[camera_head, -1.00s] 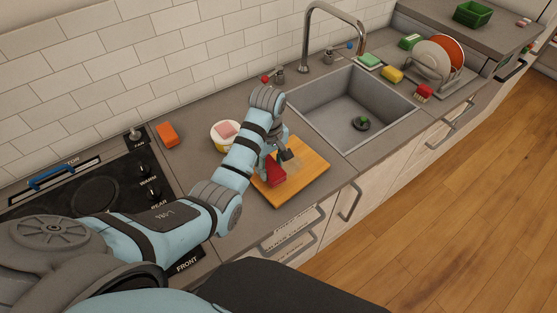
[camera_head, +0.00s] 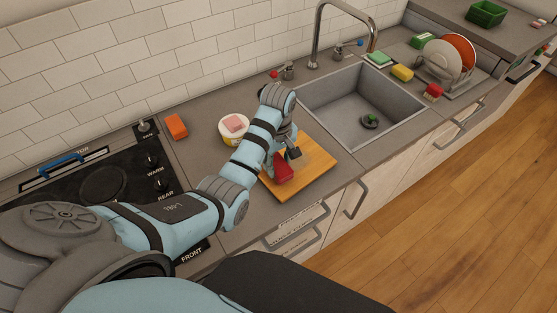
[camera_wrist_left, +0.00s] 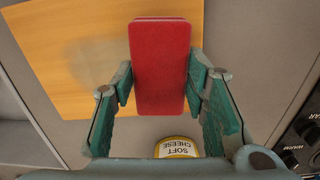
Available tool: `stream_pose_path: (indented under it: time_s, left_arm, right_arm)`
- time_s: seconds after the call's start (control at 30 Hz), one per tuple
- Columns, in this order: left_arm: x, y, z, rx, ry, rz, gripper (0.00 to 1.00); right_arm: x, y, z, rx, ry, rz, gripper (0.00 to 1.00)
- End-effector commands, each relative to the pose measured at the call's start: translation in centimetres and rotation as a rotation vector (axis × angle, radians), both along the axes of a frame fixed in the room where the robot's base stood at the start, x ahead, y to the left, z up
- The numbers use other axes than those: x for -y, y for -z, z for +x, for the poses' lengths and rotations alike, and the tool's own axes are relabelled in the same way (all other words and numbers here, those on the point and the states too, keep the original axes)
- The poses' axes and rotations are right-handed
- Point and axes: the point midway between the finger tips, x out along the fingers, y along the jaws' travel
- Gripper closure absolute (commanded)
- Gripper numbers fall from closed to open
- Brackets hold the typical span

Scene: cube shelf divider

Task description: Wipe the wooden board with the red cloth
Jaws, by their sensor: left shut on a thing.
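In the head view the red cloth (camera_head: 283,171) is at the board's left part, partly covered by the gripper. I cannot tell whether it touches the wood. In the left wrist view a pale grey smudge (camera_wrist_left: 95,62) shows on the board left of the cloth. My right gripper is not in view.
A soft cheese tub (camera_head: 233,130) with a pink sponge on top and an orange block (camera_head: 176,126) stand behind my left arm. The stove (camera_head: 105,185) is left, the sink (camera_head: 365,105) right. A dish rack with plates (camera_head: 448,62) stands beyond.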

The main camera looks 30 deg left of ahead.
Motion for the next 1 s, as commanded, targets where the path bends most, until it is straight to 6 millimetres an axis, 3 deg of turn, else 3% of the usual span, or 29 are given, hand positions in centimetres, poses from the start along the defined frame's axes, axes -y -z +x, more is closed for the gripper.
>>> stream_pose_path:
  time_s: [0.73, 1.0]
  left_arm:
    - [0.1, 1.4, 0.1, 0.001, 0.0, -0.001, 0.99]
    - [1.3, 1.5, 2.9, 0.002, 0.0, -0.001, 0.99]
  right_arm:
    - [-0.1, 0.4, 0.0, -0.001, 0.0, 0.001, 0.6]
    - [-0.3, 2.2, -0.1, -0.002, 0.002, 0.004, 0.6]
